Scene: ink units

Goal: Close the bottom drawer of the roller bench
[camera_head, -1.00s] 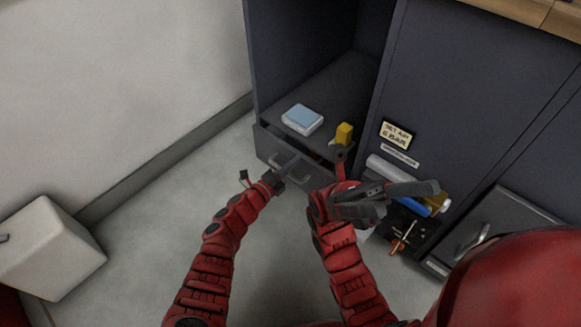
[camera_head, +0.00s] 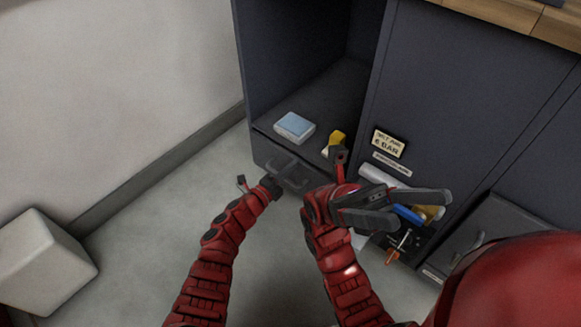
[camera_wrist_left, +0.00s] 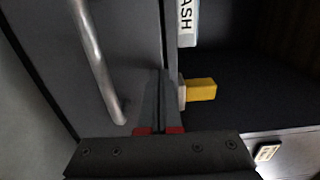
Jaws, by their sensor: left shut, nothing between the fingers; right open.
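The bottom drawer (camera_head: 262,150) of the roller bench is below the open shelf bay on the left, with a bar handle on its front. Its front looks flush or nearly flush with the bench; a small gap cannot be ruled out. The handle (camera_wrist_left: 97,60) stands left of my fingers in the left wrist view. My left gripper (camera_wrist_left: 158,85) is shut and empty, its tips at the drawer front near the upper edge; contact is unclear. It also shows low before the drawer in the head view (camera_head: 272,187). My right gripper (camera_head: 415,207) is open and empty, hiding part of the bench.
A light blue box (camera_head: 295,127) and a yellow block (camera_head: 333,142) sit on the shelf. Rolls and tools, including a blue item (camera_head: 408,213), show in an open space at right. A white cube (camera_head: 45,262) stands at far left.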

